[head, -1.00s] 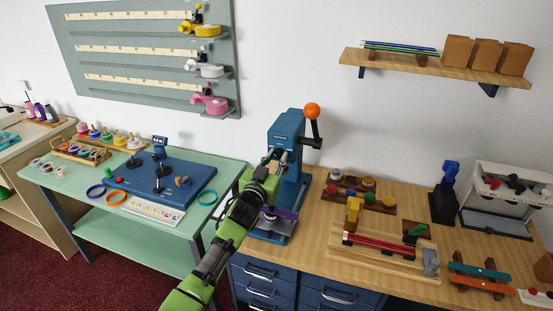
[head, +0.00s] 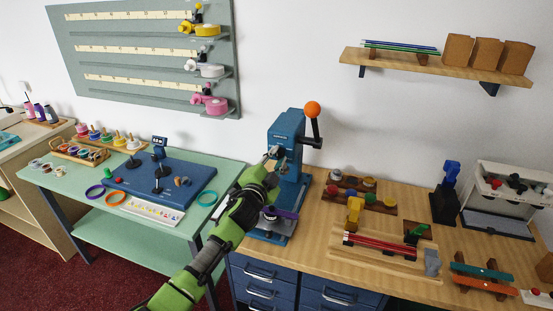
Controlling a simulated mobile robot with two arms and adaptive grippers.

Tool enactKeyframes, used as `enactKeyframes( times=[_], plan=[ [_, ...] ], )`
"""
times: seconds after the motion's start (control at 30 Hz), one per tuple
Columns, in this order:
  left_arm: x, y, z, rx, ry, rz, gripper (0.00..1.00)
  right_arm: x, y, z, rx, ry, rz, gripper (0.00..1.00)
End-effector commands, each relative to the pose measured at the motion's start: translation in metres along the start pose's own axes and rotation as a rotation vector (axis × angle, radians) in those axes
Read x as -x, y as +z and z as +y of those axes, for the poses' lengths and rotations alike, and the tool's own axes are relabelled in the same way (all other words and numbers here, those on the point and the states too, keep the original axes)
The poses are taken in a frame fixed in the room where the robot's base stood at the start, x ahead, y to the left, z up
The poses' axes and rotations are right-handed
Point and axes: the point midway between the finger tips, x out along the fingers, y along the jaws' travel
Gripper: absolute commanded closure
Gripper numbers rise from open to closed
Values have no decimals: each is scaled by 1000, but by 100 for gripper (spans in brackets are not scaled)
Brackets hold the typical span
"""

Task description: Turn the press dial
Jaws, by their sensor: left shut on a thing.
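The blue press (head: 292,135) stands upright at the left end of the wooden bench, with an orange ball (head: 312,108) on its black lever. Its dial (head: 278,152) is a small grey part on the front of the press head, mostly hidden by my gripper. My left gripper (head: 274,162), green and black, reaches up from below. Its fingertips are shut on the dial. The dial's markings are too small to read. My right gripper is not in view.
A purple piece (head: 281,212) lies at the press base, close to my left arm. A green table (head: 100,228) with a blue board (head: 190,172) stands to the left. A wooden jig (head: 380,262) with red rods sits right of the press.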

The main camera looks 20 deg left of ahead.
Motion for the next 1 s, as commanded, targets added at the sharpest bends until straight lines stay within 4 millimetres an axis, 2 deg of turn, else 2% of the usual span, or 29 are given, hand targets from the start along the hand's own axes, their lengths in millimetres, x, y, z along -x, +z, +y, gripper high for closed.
enactKeyframes(
  times=[1.0],
  plan=[
    [0, 0, 0, -930, 1, 0, 100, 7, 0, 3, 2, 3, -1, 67]
  ],
)
